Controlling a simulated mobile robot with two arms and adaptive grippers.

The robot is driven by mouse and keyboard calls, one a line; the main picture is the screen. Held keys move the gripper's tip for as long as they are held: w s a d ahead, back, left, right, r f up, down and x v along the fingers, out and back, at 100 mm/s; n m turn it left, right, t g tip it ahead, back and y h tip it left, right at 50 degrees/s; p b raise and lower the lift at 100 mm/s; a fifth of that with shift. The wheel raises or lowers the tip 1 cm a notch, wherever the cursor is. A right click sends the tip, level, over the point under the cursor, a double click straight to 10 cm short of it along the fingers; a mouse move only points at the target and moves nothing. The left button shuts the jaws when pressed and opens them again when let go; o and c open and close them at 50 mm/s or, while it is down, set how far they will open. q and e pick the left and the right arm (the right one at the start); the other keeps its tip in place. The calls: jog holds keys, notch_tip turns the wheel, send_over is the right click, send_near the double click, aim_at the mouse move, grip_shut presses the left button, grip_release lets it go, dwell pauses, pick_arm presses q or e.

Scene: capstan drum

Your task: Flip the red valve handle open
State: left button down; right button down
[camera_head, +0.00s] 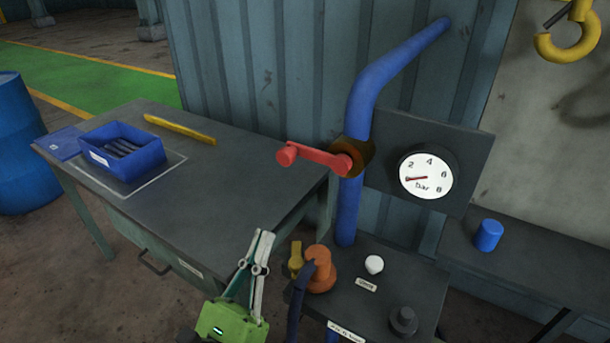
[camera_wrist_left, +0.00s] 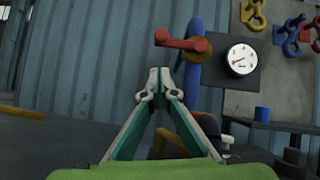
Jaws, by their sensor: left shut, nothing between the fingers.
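The red valve handle (camera_head: 318,158) sticks out to the left, roughly level, from a brass valve body (camera_head: 354,157) on a blue vertical pipe (camera_head: 350,205). In the left wrist view the red handle (camera_wrist_left: 180,42) lies above and slightly right of my fingertips, apart from them. My left gripper (camera_head: 264,237) is green with pale fingers. It is shut and empty, below and left of the handle in the head view. It also shows in the left wrist view (camera_wrist_left: 159,75). My right gripper is in neither view.
A pressure gauge (camera_head: 426,175) on a dark plate is right of the valve. Below stand an orange fitting (camera_head: 320,270) with a dark hose and a white knob (camera_head: 374,264). A bench (camera_head: 225,180) on the left carries a blue bin (camera_head: 122,152) and a yellow bar (camera_head: 180,129).

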aim_at(287, 164)
pick_arm(q)
jog(key=shift+s+r+m, duration=0.2)
jog(key=shift+r+m, duration=0.2)
jog(key=shift+r, duration=0.1)
jog(key=p+x, duration=0.3)
jog(key=x, duration=0.7)
jog(key=shift+p, duration=0.4)
jog(key=shift+r+h, duration=0.15)
jog(key=shift+h, duration=0.25)
jog(key=shift+a+r+m+g+h, duration=0.15)
jog(key=shift+m+g+h, duration=0.2)
jog(key=shift+m, duration=0.35)
